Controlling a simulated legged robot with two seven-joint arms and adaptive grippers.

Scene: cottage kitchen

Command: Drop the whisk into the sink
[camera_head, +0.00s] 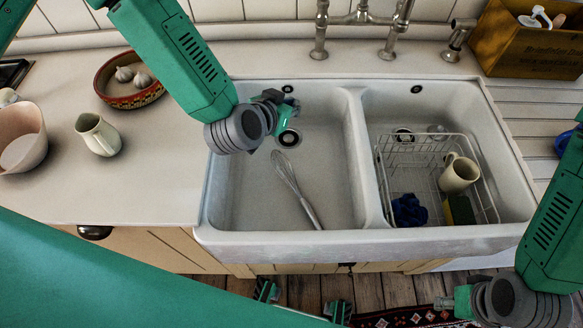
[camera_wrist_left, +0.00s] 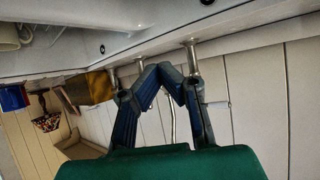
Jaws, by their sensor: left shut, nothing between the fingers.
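The metal whisk (camera_head: 296,188) lies on the floor of the left basin of the white double sink (camera_head: 300,238). Its wire head points up-left and its handle points toward the front wall. My left gripper (camera_head: 287,116) is above the back of the left basin, apart from the whisk. In the left wrist view its fingers (camera_wrist_left: 165,70) come together at the tips with nothing between them. The whisk is not visible in that view. My right gripper (camera_head: 452,302) is at the lower right, in front of the counter; its fingers are too unclear to judge.
The right basin holds a wire rack (camera_head: 408,178) with a mug (camera_head: 458,174), a blue cloth (camera_head: 409,210) and a sponge (camera_head: 460,210). A tap (camera_head: 358,20) stands behind. A pitcher (camera_head: 98,134), a garlic bowl (camera_head: 130,94) and a pink bowl (camera_head: 22,138) are left; a wooden crate (camera_head: 525,48) is back right.

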